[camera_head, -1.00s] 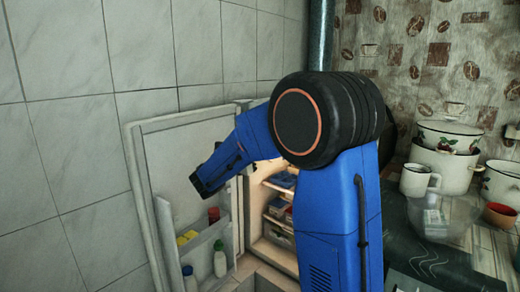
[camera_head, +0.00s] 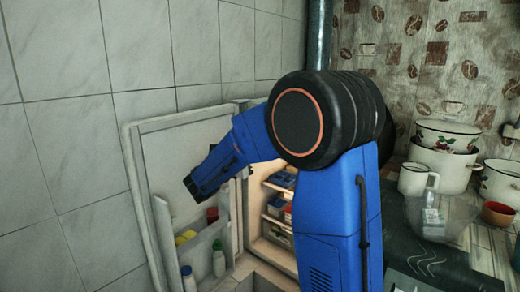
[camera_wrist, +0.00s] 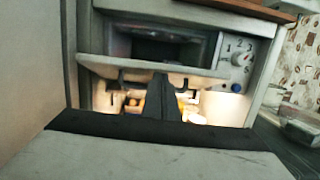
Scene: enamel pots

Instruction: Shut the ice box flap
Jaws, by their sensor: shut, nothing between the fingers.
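The ice box (camera_wrist: 165,45) shows in the wrist view as a dark opening at the top of the fridge interior. Its pale flap (camera_wrist: 105,66) hangs open below the opening, tipped outward and close to level. My gripper (camera_wrist: 160,78) is shut and empty, its tips in front of the flap's front edge. I cannot tell whether they touch it. In the head view my gripper (camera_head: 190,190) is in front of the open fridge door's inner face. The flap is hidden there behind my arm.
The fridge door (camera_head: 165,160) stands open at the left against the tiled wall, with bottles (camera_head: 218,258) in its shelf. Lit fridge shelves (camera_head: 272,215) hold boxes. A dial panel (camera_wrist: 240,52) is right of the ice box. Enamel pots (camera_head: 445,160) stand on the right counter.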

